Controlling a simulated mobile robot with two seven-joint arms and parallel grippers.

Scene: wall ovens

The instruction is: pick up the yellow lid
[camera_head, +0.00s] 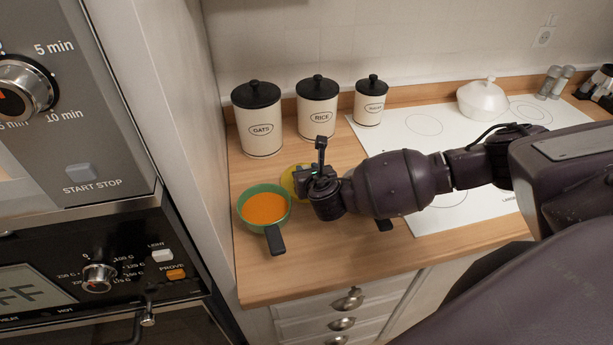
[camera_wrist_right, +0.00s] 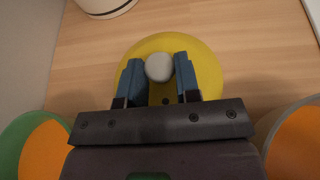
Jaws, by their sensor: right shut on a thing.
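The yellow lid (camera_wrist_right: 205,62) lies on the wooden counter, a round disc with a grey knob (camera_wrist_right: 159,67) at its middle. In the head view only the lid's left part (camera_head: 288,181) shows; my right gripper and wrist hide the rest. My right gripper (camera_wrist_right: 159,75) is above the lid, with its two blue fingers closed on either side of the knob. In the head view it (camera_head: 304,184) is seen from above, just right of the green pot. My left gripper is not in view.
A green pot (camera_head: 244,213) with orange contents and a dark handle stands left of the lid. Another pot with orange contents (camera_wrist_right: 297,140) shows at the wrist view's right edge. OATS (camera_head: 259,125), RICE (camera_head: 318,105) and a third canister stand behind. A white hob (camera_head: 400,130) lies to the right.

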